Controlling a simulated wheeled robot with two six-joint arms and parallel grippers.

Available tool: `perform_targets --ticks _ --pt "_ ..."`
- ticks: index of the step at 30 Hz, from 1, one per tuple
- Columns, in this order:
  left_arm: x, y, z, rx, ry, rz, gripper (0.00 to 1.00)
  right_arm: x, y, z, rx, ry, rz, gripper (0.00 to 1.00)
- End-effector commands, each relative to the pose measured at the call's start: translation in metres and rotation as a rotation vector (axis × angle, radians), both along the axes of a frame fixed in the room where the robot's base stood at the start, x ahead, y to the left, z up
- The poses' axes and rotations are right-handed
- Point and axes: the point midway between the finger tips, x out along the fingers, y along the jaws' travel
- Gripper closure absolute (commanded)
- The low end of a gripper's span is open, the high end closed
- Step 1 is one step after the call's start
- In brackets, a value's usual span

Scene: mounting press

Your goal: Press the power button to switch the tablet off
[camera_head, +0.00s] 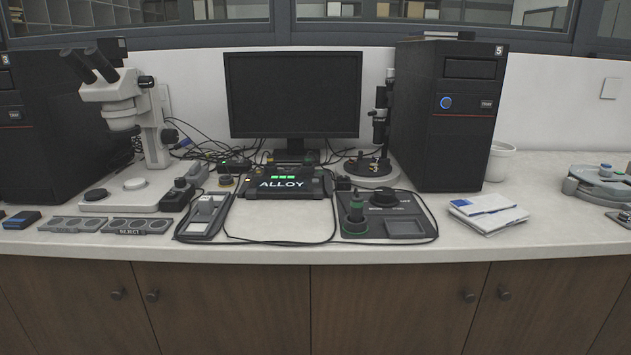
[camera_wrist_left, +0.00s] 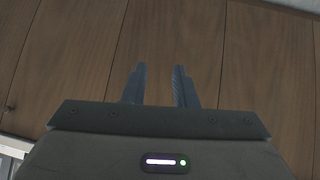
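A dark tablet-like device (camera_head: 285,183) lies on the counter in front of the monitor in the head view. Its screen is lit, with the word ALLOY in white and green blocks above it. I cannot make out a power button on it at this size. My left gripper (camera_wrist_left: 159,84) shows only in the left wrist view. Its two fingers stand apart with nothing between them, in front of the brown wooden cabinet doors. My right gripper is in neither view.
A microscope (camera_head: 130,100) stands on the left and a black computer tower (camera_head: 446,115) on the right. A control panel with knobs (camera_head: 385,215) and a grey handheld unit (camera_head: 204,217) flank the device. Cables run around them. The counter's front edge (camera_head: 300,256) is clear.

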Motion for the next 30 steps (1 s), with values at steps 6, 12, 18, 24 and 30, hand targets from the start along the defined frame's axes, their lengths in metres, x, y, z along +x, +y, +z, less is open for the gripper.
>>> perform_targets --ticks 6,12,18,24,30 --pt "-0.0001 0.0 0.0 0.0 0.0 0.0 1.0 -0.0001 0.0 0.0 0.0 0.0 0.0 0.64" --pt "-0.0002 -0.0001 -0.0001 0.0 0.0 0.0 1.0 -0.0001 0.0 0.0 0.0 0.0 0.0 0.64" --pt "-0.0004 -0.0001 -0.0001 0.0 0.001 0.0 1.0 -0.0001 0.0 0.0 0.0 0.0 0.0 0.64" --pt "-0.0004 -0.0001 -0.0001 0.0 0.001 0.0 1.0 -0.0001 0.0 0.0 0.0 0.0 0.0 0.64" --pt "-0.0004 -0.0001 -0.0001 0.0 0.001 0.0 1.0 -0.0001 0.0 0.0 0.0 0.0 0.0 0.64"
